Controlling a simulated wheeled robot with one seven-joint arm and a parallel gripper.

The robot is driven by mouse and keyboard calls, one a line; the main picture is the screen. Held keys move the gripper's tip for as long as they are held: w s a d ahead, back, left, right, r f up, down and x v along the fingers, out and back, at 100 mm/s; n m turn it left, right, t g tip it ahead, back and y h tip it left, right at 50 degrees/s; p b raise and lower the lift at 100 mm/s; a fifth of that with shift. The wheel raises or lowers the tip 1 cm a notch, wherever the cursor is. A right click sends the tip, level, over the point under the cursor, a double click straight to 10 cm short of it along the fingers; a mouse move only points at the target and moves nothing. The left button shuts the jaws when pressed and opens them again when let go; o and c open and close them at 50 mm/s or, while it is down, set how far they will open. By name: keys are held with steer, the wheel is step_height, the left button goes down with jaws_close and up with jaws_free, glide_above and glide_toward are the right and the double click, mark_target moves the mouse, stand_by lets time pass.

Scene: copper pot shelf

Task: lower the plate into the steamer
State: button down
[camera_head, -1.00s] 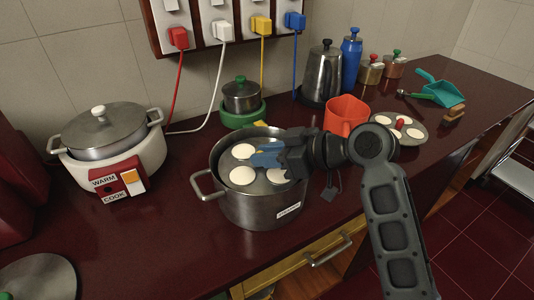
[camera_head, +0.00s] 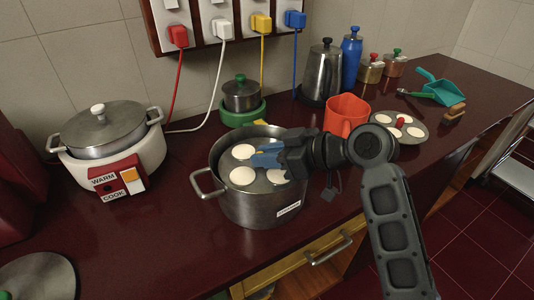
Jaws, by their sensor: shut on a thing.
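The steamer (camera_head: 262,210) is a large steel pot with side handles and a small label on its front, standing on the dark red counter. A grey plate (camera_head: 258,181) with several round white cakes lies inside its mouth, a little below the rim. My gripper (camera_head: 268,157) reaches in over the pot from the right, its blue fingers shut at the middle of the plate. The part it grips is hidden by the fingers. A second plate (camera_head: 402,138) with white cakes and a red knob rests on the counter to the right.
A rice cooker (camera_head: 110,160) stands at left and a grey lid (camera_head: 40,277) at front left. An orange-red mug (camera_head: 345,114) is close behind my arm. A small pot (camera_head: 241,97), kettle (camera_head: 325,70) and blue bottle (camera_head: 351,60) stand behind.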

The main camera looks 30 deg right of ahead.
steer(key=shift+f+b, duration=0.4)
steer(key=shift+f, duration=0.25)
